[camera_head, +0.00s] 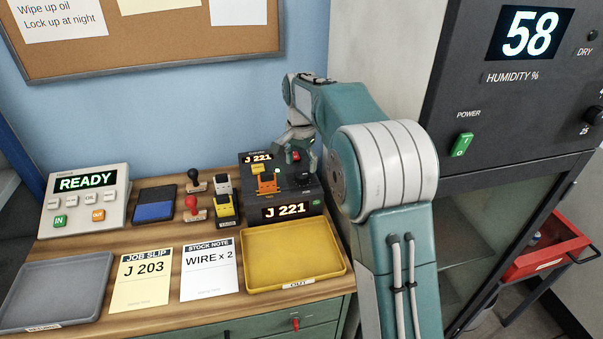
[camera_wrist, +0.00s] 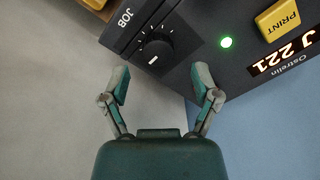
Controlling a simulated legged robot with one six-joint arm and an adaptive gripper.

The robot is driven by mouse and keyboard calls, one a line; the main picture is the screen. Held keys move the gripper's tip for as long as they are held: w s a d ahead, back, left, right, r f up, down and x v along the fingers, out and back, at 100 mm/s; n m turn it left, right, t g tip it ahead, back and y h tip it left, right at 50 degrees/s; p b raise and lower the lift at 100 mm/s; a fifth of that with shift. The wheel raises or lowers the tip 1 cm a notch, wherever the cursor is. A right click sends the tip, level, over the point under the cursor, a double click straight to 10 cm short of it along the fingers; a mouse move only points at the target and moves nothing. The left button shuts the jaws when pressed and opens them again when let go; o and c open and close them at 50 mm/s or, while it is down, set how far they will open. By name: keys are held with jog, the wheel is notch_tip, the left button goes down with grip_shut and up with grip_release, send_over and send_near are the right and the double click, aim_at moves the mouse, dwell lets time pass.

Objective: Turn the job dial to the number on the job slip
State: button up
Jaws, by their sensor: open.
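The job dial (camera_wrist: 154,51) is a black knob with a white mark, set in a ring of ticks beside the word JOB on a dark machine. In the head view the dial (camera_head: 303,178) sits at the machine's right side. The machine's front display (camera_head: 284,210) reads J 221, and its small top display (camera_wrist: 285,58) reads J 221 too. The yellow job slip (camera_head: 144,279) reads J 203. My gripper (camera_wrist: 167,90) is open and empty, its fingers apart and short of the dial.
A yellow PRINT button (camera_wrist: 278,19) and a lit green lamp (camera_wrist: 226,43) are near the dial. A yellow OUT tray (camera_head: 340,262) lies in front of the machine. Several stamps stand to its left. A dark humidity cabinet (camera_head: 500,110) stands at right.

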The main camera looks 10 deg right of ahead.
aim_at(302, 174)
jog(key=shift+d+f, duration=0.1)
jog(key=shift+f, duration=1.7)
jog(key=shift+c, duration=0.3)
grip_shut()
jog(key=n, duration=1.1)
jog(key=shift+n, duration=0.3)
